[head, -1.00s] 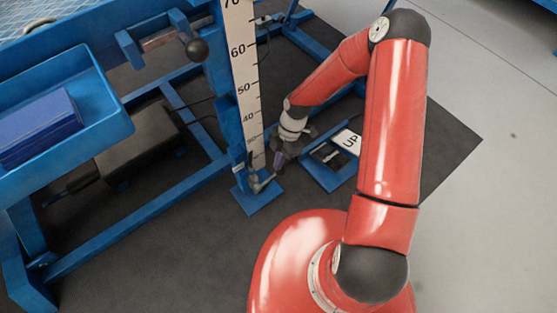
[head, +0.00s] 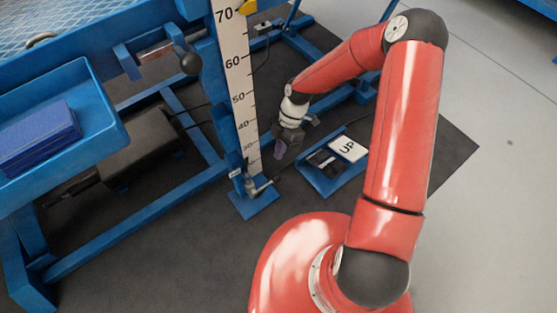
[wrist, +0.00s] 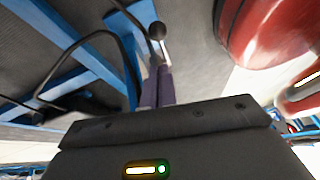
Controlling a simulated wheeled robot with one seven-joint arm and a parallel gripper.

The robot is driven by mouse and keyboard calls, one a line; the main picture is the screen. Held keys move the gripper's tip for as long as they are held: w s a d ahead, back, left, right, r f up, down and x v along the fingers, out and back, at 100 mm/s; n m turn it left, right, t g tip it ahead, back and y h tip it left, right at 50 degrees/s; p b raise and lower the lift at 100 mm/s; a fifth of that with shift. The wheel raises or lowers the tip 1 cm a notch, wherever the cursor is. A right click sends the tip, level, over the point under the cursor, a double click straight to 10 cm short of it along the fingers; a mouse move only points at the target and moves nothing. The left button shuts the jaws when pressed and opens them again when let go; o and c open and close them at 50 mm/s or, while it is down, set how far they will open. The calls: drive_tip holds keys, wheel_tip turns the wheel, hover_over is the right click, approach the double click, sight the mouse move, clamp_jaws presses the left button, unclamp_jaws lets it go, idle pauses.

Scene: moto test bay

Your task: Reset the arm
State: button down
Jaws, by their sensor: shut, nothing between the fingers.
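My red arm reaches down to the left in the head view, and my gripper (head: 281,151) hangs at its end, pointing down. It is beside the lower part of the upright scale (head: 238,85) and to the left of the foot pedal with the "UP" plate (head: 347,149). In the wrist view the purple fingers of my gripper (wrist: 157,88) are together with nothing between them. A small lever with a dark ball knob (wrist: 157,30) shows beyond the fingertips. The lever also shows at the foot of the scale (head: 257,187), apart from my gripper.
A blue tray (head: 103,118) with a dark blue box (head: 38,137) is at the left. A black ball-ended handle (head: 190,62) sticks out from the blue frame (head: 130,222). Grey floor (head: 495,200) is open at the right.

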drive_tip(key=shift+w+d+f+v, duration=0.1)
drive_tip(key=shift+v, duration=0.8)
drive_tip(key=shift+w+d+f+v, duration=0.1)
drive_tip(key=shift+v, duration=0.8)
drive_tip(key=shift+w+d+v, duration=0.1)
drive_tip(key=shift+d+v, duration=0.05)
drive_tip(key=shift+v, duration=0.7)
drive_tip(key=s+d+r+m+t+h+p, duration=0.1)
drive_tip(key=s+d+r+m, duration=0.1)
drive_tip(key=r+m, duration=0.35)
drive_tip(key=s+d+r+m+t+h+p, duration=0.1)
drive_tip(key=s+d+r+m+t+h, duration=0.15)
drive_tip(key=r, duration=0.65)
drive_tip(key=s+d+r+m+t+h+p, duration=0.1)
drive_tip(key=d+r+m, duration=0.2)
drive_tip(key=r, duration=0.5)
drive_tip(key=s+d+r+m+t+p, duration=0.1)
drive_tip(key=s+r+m+t, duration=0.1)
drive_tip(key=s+r+m, duration=0.4)
drive_tip(key=s+d+r+m+t+y+p, duration=0.1)
drive_tip(key=s+r+m+t, duration=0.2)
drive_tip(key=s+r+m, duration=0.3)
drive_tip(key=shift+s+d+r+m, duration=0.3)
drive_tip(key=shift+s+d+r, duration=0.1)
drive_tip(key=shift+s+r, duration=0.85)
drive_tip(key=shift+s+f, duration=0.15)
